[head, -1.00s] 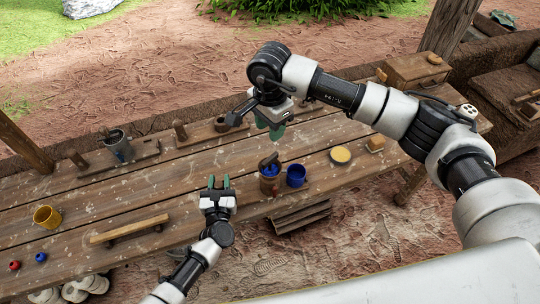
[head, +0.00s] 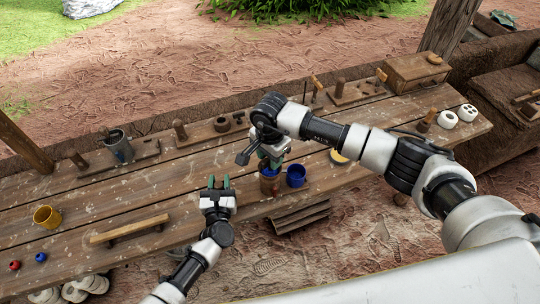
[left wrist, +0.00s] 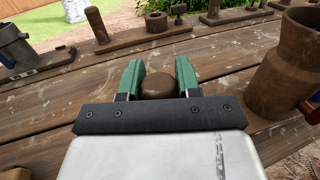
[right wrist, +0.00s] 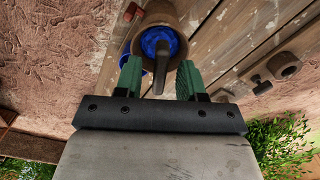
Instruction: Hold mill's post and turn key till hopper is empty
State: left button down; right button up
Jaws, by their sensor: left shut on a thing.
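The brown mill (head: 270,186) stands near the table's front edge, and its body fills the right side of the left wrist view (left wrist: 287,70). In the right wrist view its hopper (right wrist: 168,14) holds blue material, with the dark key (right wrist: 161,66) rising from it. My left gripper (head: 219,184) is shut on the brown round-topped post (left wrist: 158,85), left of the mill. My right gripper (right wrist: 159,78) is open above the mill; the key lies between its fingers with gaps visible at both sides.
A blue cup (head: 296,176) stands just right of the mill. A yellow cup (head: 46,217), a wooden bar (head: 130,230) and red and blue balls are on the left. Holders with tools line the back edge. The table's middle left is clear.

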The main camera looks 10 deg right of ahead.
jog(key=shift+f, duration=0.1)
grip_shut()
dwell(0.4)
